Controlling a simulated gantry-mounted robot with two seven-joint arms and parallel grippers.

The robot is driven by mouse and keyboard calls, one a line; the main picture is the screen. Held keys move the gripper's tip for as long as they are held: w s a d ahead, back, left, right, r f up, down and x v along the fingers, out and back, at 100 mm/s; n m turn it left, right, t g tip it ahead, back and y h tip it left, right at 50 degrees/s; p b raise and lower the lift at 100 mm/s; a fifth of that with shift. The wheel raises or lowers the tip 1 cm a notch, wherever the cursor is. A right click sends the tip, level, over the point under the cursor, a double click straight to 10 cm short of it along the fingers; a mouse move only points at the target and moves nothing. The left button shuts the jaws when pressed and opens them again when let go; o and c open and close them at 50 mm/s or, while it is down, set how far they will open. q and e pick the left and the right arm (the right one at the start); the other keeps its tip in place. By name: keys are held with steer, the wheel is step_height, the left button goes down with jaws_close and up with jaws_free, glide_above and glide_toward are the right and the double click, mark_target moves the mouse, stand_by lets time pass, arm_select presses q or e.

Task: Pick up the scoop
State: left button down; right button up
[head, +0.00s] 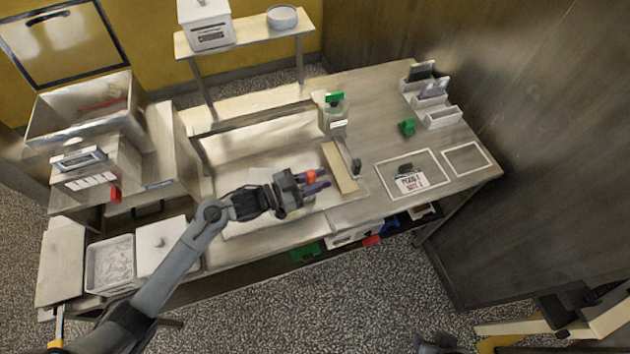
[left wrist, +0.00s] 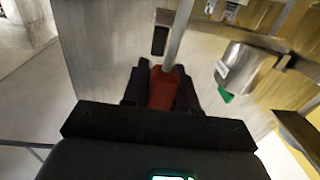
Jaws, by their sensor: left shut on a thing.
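My left gripper (head: 312,182) is over the middle of the steel bench, above the bench's sunken bay. It is shut on the red handle of the scoop (head: 311,176). In the left wrist view the scoop's red handle (left wrist: 162,88) sits between the dark fingers, and a grey metal shaft runs up from it. The scoop's far end is out of that view and cannot be made out in the head view.
A wooden-coloured strip (head: 340,168) lies just right of the left gripper. A metal pot with a green clip (head: 333,112) stands behind it. A framed plate (head: 412,175) and a small green object (head: 407,127) are farther right. A lidded bin (head: 162,243) stands at left.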

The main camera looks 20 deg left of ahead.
mark_target(306, 175)
arm_select(q)
steer(key=shift+r, duration=0.75)
step_height(306, 175, up, 3)
steer(key=shift+f, duration=0.1)
steer(key=s+d+r, duration=0.5)
steer(key=d+r, duration=0.1)
steer(key=d, duration=0.4)
steer(key=shift+d+r, duration=0.3)
